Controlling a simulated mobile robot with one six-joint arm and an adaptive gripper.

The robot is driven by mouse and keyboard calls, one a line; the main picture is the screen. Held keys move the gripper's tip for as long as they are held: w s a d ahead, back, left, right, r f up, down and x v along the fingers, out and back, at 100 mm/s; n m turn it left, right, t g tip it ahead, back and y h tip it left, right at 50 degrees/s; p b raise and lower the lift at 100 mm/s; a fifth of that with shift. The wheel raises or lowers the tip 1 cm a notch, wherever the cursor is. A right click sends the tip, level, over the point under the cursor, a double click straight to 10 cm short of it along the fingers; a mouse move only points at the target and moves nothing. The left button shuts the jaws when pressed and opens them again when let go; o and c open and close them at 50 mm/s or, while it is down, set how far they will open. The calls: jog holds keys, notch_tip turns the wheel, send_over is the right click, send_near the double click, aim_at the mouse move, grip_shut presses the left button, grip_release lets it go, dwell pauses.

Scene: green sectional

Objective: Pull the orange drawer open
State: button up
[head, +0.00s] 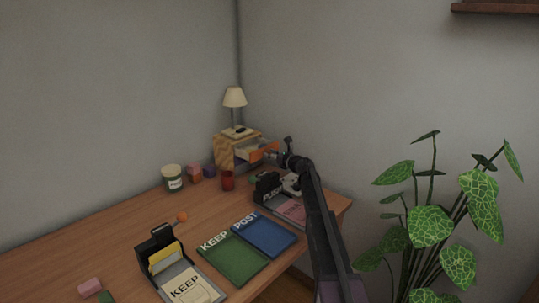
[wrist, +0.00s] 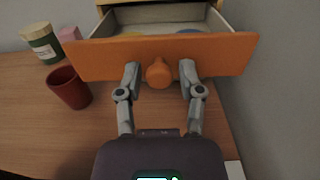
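The orange drawer front (head: 265,150) stands out from the small wooden cabinet (head: 224,150) at the back corner of the desk. In the wrist view the orange drawer (wrist: 220,52) is pulled out, and its pale interior shows behind the front. A round orange knob (wrist: 158,74) sits at the middle of the front. My gripper (wrist: 160,68) is open, with one grey fingertip on each side of the knob and a gap on both sides. It also shows at the drawer front in the head view (head: 275,157).
A lamp (head: 235,98) stands on the cabinet. A red cup (wrist: 70,88) and a labelled jar (wrist: 42,43) stand left of the drawer. Blue (head: 264,234) and green (head: 233,259) mats lie on the desk. A wall is close on the right.

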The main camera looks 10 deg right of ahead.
dwell(0.4)
jog(key=v, duration=1.2)
jog(key=shift+r, duration=0.15)
